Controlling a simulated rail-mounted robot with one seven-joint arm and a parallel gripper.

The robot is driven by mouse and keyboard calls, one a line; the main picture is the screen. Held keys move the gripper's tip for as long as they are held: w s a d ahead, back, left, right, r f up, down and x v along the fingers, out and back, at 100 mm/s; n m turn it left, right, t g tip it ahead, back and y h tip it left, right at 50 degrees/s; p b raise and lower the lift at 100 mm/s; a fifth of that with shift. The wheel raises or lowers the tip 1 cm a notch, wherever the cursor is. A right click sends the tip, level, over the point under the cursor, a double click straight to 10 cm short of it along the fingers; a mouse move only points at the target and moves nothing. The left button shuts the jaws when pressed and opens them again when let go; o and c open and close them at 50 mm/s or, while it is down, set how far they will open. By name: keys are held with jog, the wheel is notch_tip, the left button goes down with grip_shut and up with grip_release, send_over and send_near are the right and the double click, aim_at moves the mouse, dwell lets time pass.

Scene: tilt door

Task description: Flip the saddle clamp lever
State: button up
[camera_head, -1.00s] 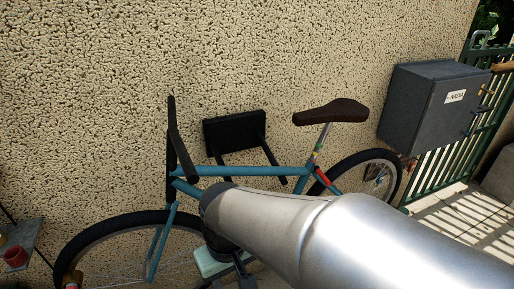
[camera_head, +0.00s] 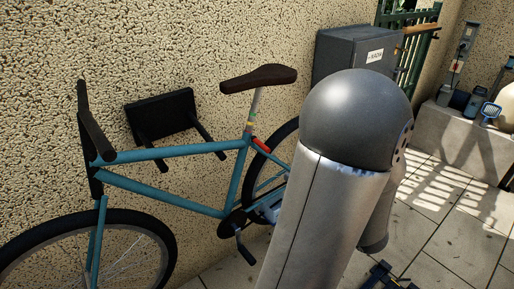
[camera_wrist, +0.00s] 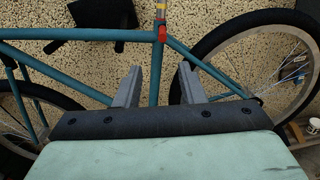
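The blue bicycle (camera_head: 165,195) hangs or stands against the rough wall, with its dark saddle (camera_head: 258,78) on a silver seat post. The red saddle clamp lever (camera_head: 261,145) sticks out at the top of the seat tube, pointing down to the right. In the wrist view the red lever (camera_wrist: 162,33) is at the top centre, at the seat tube joint. My gripper (camera_wrist: 160,68) is open and empty, its two grey fingers apart, below the lever in the picture and not touching it. In the head view my arm hides most of the gripper.
A black wall bracket (camera_head: 165,115) has arms reaching to the bicycle's top tube. A grey box (camera_head: 345,55) is on the wall at right. A stone ledge (camera_head: 455,135) with several tools stands further right. Paved floor (camera_head: 450,210) in front is mostly clear.

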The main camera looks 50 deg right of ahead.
aim_at(262, 144)
jog(key=x, duration=0.5)
jog(key=p+x, duration=0.1)
jog(key=x, duration=0.5)
jog(key=p+x, duration=0.1)
jog(key=x, duration=0.5)
jog(key=shift+d+r, duration=0.1)
jog(key=shift+d, duration=0.2)
grip_shut()
